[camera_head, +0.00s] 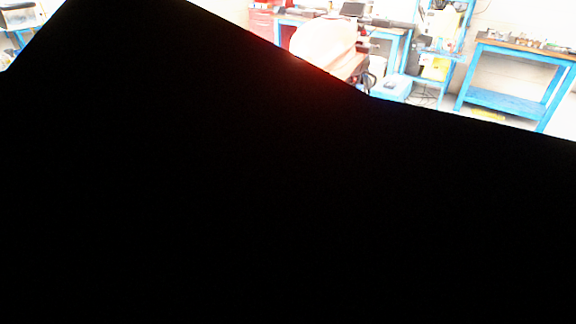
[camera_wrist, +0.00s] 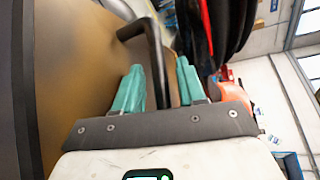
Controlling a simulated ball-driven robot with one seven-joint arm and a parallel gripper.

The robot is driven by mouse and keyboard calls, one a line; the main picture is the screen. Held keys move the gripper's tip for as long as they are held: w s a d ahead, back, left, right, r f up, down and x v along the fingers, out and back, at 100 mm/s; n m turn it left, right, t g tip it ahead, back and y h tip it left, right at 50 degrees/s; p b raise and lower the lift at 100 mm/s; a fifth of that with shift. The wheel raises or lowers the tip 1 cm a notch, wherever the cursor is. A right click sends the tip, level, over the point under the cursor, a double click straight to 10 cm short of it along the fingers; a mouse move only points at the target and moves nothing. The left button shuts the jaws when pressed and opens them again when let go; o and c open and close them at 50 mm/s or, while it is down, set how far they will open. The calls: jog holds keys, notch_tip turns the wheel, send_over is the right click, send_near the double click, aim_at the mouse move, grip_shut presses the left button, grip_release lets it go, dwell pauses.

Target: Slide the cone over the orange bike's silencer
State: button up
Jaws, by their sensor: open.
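My gripper (camera_wrist: 159,66) shows in the wrist view with its two teal fingers apart. A black bent bar (camera_wrist: 153,45) on a tan-brown surface (camera_wrist: 85,60) passes between or just behind the fingers; I cannot tell whether they touch it. An orange part (camera_wrist: 236,122), perhaps of the orange bike, lies right of the fingers, with black rounded shapes (camera_wrist: 232,25) above it that may be a tyre. I cannot make out the cone or the silencer in either view. A large black shape hides most of the head view.
At the top of the head view, a blue workbench (camera_head: 508,104) stands at the right and another blue bench (camera_head: 397,40) further left. A pale rounded object (camera_head: 322,40) stands before them. Some floor shows between the benches.

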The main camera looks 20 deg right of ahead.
grip_shut()
dwell(0.4)
